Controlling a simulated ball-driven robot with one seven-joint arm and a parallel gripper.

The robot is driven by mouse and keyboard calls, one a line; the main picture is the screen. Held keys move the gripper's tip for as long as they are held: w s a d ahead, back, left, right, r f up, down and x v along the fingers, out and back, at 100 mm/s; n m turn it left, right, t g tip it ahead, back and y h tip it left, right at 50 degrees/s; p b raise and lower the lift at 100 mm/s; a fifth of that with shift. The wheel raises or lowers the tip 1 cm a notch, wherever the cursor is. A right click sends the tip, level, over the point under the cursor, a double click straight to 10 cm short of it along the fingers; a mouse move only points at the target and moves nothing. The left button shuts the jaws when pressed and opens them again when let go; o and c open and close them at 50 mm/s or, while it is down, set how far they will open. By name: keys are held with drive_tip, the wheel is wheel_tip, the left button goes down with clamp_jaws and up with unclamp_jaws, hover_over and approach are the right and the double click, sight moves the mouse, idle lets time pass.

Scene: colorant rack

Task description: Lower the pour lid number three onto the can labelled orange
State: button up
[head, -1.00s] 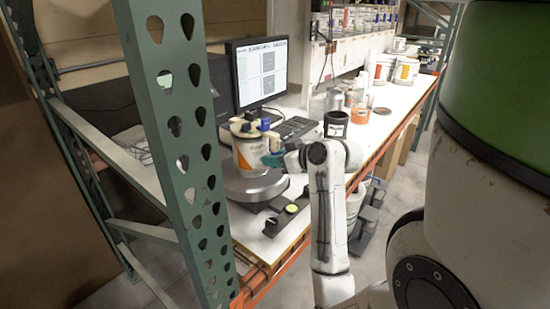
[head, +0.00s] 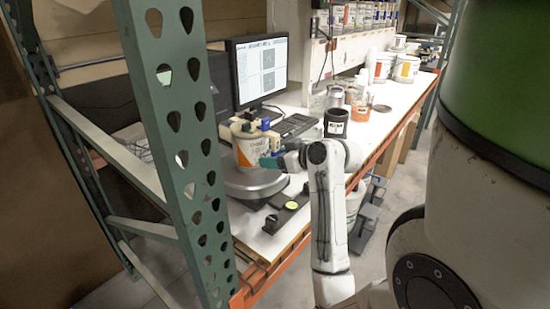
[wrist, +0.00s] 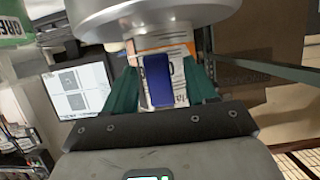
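The can with a white and orange label (head: 246,154) stands upright on a round grey scale in the head view. Its label also shows in the wrist view (wrist: 182,48); I cannot read the colour name. A cream pour lid (head: 238,129) with a blue part (head: 265,124) is at the can's top; whether it is fully seated is unclear. In the wrist view, the blue part (wrist: 157,82) stands between the teal fingers of my gripper (wrist: 159,75), with narrow gaps visible beside it. In the head view my gripper (head: 269,162) is beside the can, below the lid's top. Its contact is hidden.
The scale (head: 252,184) is near the bench's front end. A monitor (head: 262,70) and keyboard (head: 296,125) are behind it. A dark canister (head: 336,123) stands to the right. A green rack post (head: 178,140) is close on the left. More containers stand farther along the bench (head: 392,105).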

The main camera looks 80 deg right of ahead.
drive_tip(key=b+v, duration=0.1)
drive_tip(key=v, duration=1)
idle(0.6)
